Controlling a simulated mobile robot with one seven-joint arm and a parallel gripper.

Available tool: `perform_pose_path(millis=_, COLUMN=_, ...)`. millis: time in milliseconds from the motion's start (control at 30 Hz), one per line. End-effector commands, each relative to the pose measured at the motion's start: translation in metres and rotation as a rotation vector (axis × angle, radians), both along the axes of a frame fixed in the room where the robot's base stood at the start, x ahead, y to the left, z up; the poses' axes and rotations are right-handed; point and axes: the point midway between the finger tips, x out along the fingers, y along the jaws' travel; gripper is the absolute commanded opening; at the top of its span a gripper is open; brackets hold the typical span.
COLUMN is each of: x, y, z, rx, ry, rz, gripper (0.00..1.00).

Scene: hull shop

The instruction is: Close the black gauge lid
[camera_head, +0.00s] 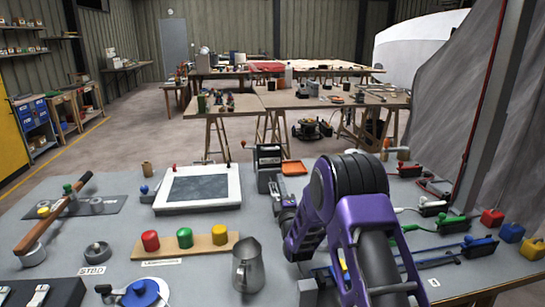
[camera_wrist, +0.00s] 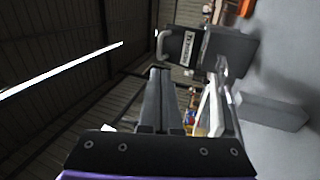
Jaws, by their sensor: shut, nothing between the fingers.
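The black gauge lid (camera_head: 268,153) stands raised on a grey gauge box (camera_head: 264,184) at the middle of the bench's far side. In the wrist view the lid (camera_wrist: 181,42) shows a white label and a pale looped handle (camera_wrist: 160,46), beside the grey box body (camera_wrist: 229,55). My gripper (camera_wrist: 160,73) is shut and empty, its fingertips just short of the lid and handle in the picture; I cannot tell whether they touch. In the head view my purple arm reaches toward the box and hides part of its right side and my fingertips.
A board with coloured knobs (camera_head: 200,247) and a metal jug (camera_head: 248,265) stand in front.

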Motion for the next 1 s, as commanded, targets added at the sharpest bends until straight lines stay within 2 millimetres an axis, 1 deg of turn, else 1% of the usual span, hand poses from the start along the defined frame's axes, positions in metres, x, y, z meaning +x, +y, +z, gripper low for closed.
perform_pose_path(millis=300, x=0.053, y=0.012, z=0.018, rx=0.0, ry=-0.004, rz=-0.001, gripper=0.0)
perform_pose_path(millis=600, x=0.097, y=0.022, z=0.032, rx=0.001, ry=-0.003, rz=-0.002, gripper=0.0)
perform_pose_path(millis=800, x=0.113, y=0.026, z=0.037, rx=-0.001, ry=-0.002, rz=-0.002, gripper=0.0)
perform_pose_path(millis=1000, x=0.119, y=0.027, z=0.039, rx=-0.002, ry=0.0, rz=-0.002, gripper=0.0)
